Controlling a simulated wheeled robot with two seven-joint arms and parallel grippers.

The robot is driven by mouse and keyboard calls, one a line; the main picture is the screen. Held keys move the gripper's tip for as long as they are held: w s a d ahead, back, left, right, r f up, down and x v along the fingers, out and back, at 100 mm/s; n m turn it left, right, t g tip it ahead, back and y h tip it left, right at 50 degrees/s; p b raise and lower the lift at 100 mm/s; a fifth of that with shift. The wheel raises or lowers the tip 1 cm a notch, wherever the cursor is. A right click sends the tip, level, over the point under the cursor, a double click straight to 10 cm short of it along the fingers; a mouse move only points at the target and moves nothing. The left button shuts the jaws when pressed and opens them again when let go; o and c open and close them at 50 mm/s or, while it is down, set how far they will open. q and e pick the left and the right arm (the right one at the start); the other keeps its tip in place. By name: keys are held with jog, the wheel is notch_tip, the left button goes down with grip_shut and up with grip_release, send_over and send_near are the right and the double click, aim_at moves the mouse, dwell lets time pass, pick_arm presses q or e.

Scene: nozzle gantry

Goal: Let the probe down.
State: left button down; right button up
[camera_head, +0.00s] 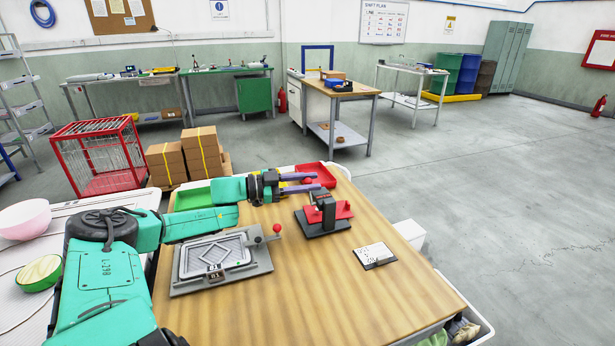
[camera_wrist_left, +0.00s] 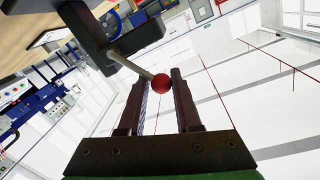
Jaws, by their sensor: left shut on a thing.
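My left gripper (camera_head: 313,181) reaches over the table from the left, at the rear of a small dark stand (camera_head: 325,207) with red parts. In the left wrist view its two dark fingers are on either side of a red ball knob (camera_wrist_left: 161,83), shut on it. The knob sits at the end of a thin pale lever (camera_wrist_left: 132,65) that runs to the dark body of the stand (camera_wrist_left: 88,35). The probe itself cannot be made out clearly in either view. My right gripper is not in view.
A grey plate fixture (camera_head: 187,286) with its own red-knobbed lever (camera_head: 277,229) lies at the left on the wooden table (camera_head: 310,290). A white dotted card (camera_head: 374,254) lies at the right. A red tray (camera_head: 314,170) and a green tray (camera_head: 192,199) are at the back.

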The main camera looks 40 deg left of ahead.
aim_at(312, 205)
pick_arm(q)
jog(key=m+p, duration=0.1)
jog(key=p, duration=0.2)
jog(key=s+d+m+p, duration=0.1)
jog(key=m+p, duration=0.1)
jog(key=p, duration=0.1)
jog(key=d+m+y+p, duration=0.1)
jog(key=p, duration=0.1)
jog(key=shift+s+d+r+m+p, duration=0.25)
jog(key=shift+r+m+p, duration=0.15)
jog(key=shift+s+d+f+m+p, duration=0.1)
jog(key=shift+d+f+m+p, duration=0.2)
jog(key=shift+m+p, duration=0.55)
jog(key=shift+f, duration=0.1)
jog(key=c, duration=0.6)
grip_release()
jog(key=shift+o, duration=0.2)
jog(key=shift+a, duration=0.15)
